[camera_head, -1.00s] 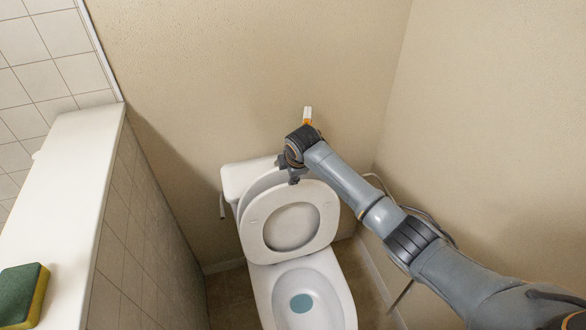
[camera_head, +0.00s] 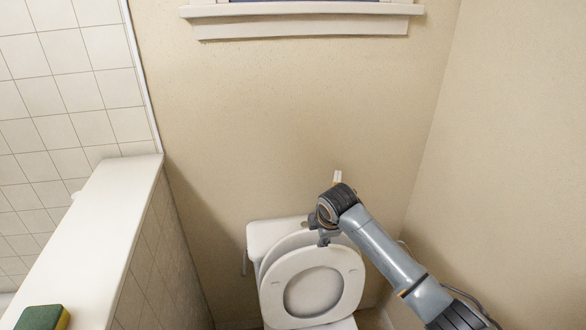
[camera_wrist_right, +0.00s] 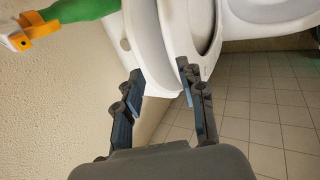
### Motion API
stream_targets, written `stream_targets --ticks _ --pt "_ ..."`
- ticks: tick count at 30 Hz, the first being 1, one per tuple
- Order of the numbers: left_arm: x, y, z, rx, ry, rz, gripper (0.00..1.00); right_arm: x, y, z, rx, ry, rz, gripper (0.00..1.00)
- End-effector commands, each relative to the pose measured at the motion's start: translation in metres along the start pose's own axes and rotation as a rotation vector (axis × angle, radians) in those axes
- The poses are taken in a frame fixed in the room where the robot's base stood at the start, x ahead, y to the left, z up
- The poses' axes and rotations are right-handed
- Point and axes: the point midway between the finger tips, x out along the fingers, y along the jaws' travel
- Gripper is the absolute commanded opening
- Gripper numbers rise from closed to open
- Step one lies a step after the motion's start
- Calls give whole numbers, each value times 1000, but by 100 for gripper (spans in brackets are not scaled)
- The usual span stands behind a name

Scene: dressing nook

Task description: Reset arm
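My right gripper (camera_head: 325,230) is at the upper right of the white toilet (camera_head: 262,236), close to the raised seat (camera_head: 280,287). In the right wrist view my right gripper (camera_wrist_right: 160,85) has its two fingers apart, with nothing held between them. The edge of the white toilet (camera_wrist_right: 150,50) lies just beyond the fingertips. My right arm reaches in from the lower right in the head view. My left gripper is not in view.
A green bottle with an orange and white nozzle (camera_wrist_right: 35,30) is left of the gripper; its white tip (camera_head: 337,177) shows behind my arm. A half wall (camera_head: 90,245) with a sponge (camera_head: 43,318) stands left, a wall close right. A window sill (camera_head: 300,22) is above.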

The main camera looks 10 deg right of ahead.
Motion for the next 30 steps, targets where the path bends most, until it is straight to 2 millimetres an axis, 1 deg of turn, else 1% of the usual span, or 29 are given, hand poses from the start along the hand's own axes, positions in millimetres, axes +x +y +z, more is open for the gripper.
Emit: stream_targets --ticks 2,5,8,9,11,12,14,15,17,18,21,24,27,30 --pt "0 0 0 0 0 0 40 2 -7 -3 10 6 -5 40" --pt "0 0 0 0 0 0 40 7 -32 -13 59 27 -20 40" --pt "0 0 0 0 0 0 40 11 -75 -28 162 59 -47 40" --pt "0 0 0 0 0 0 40 11 -95 -33 216 72 -59 40" --pt "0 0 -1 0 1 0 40 8 -126 -39 309 88 -77 40" --pt "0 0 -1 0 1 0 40 5 -145 -42 372 95 -88 40" --pt "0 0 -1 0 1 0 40 -1 -174 -43 471 100 -105 40" --pt "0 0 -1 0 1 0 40 -6 -192 -43 538 102 -116 40" --pt "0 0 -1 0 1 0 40 -16 -219 -41 642 98 -132 40" --pt "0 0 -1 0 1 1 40 -23 -237 -38 712 91 -141 40" --pt "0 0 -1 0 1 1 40 -43 -277 -28 883 66 -160 40" --pt "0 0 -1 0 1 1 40 -61 -306 -18 1020 36 -166 40" --pt "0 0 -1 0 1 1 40 -76 -327 -8 1123 5 -170 40" --pt "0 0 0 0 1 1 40 -90 -344 1 1207 -23 -168 40"
